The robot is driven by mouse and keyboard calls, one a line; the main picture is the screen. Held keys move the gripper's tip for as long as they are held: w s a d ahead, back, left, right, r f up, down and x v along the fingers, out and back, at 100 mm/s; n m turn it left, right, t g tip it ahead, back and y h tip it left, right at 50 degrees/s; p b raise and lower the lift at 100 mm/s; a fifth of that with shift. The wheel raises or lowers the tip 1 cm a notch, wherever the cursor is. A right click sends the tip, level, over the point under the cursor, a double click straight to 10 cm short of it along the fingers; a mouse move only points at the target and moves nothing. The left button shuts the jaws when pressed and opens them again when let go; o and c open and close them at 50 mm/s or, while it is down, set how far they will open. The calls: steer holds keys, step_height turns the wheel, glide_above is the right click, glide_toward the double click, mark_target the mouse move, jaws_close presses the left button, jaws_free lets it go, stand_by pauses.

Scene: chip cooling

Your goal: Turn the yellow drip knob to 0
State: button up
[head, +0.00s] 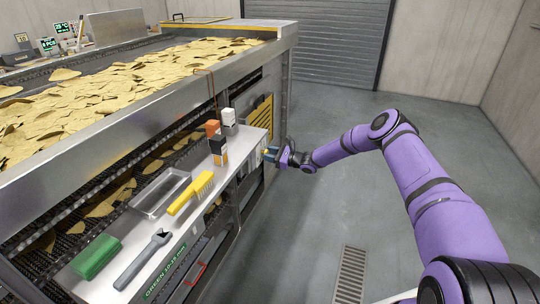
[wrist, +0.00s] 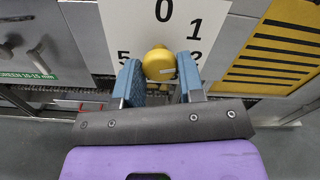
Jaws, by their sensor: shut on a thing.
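The yellow drip knob (wrist: 158,63) sits in front of a white dial plate (wrist: 112,22) in the wrist view. The digits 0, 1, 2 and 5 show on the plate, with 0 above the knob. My gripper (wrist: 159,72) has its blue finger pads on either side of the knob and is shut on it. In the head view my gripper (head: 271,154) is at the machine's side, and the knob is mostly hidden there.
A steel shelf (head: 128,233) holds a yellow brush (head: 190,193), a wrench (head: 143,258), a green block (head: 96,257), a tray (head: 160,192) and small boxes. Floor at right is clear around a drain grate.

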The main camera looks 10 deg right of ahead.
steer(key=shift+d+n, duration=0.1)
steer(key=shift+n, duration=7.2)
steer(key=o, duration=0.9)
steer(key=v, duration=1)
steer(key=shift+s+d, duration=0.2)
steer(key=shift+d, duration=0.1)
